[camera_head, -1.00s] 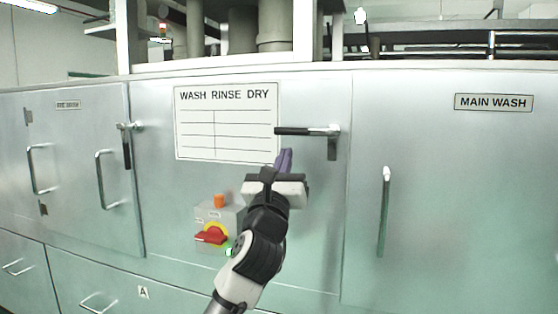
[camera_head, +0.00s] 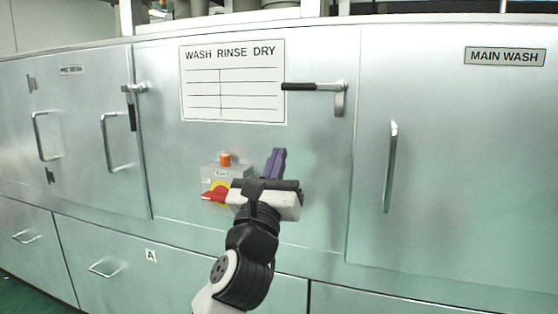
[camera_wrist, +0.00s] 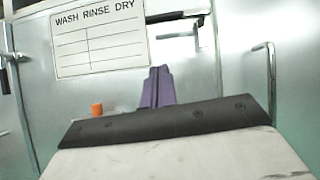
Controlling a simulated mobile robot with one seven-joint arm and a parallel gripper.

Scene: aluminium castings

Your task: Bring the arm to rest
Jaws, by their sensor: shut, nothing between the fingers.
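My gripper (camera_head: 274,163) is in front of the middle panel of a metal washing machine. Its purple fingers point up and lie together, with nothing between them. In the wrist view the shut fingers (camera_wrist: 157,87) stand just below the white chart. In the head view my gripper partly covers the grey switch box (camera_head: 216,170) with its red rotary handle (camera_head: 214,196) and orange button (camera_head: 225,159). Whether it touches the box or panel I cannot tell.
A black-gripped lever handle (camera_head: 312,87) sits above and right of my gripper. The chart (camera_head: 233,82) is on the panel above. A vertical bar handle (camera_head: 390,167) is on the main wash door at right. Door handles (camera_head: 110,142) and drawers (camera_head: 105,270) are at left and below.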

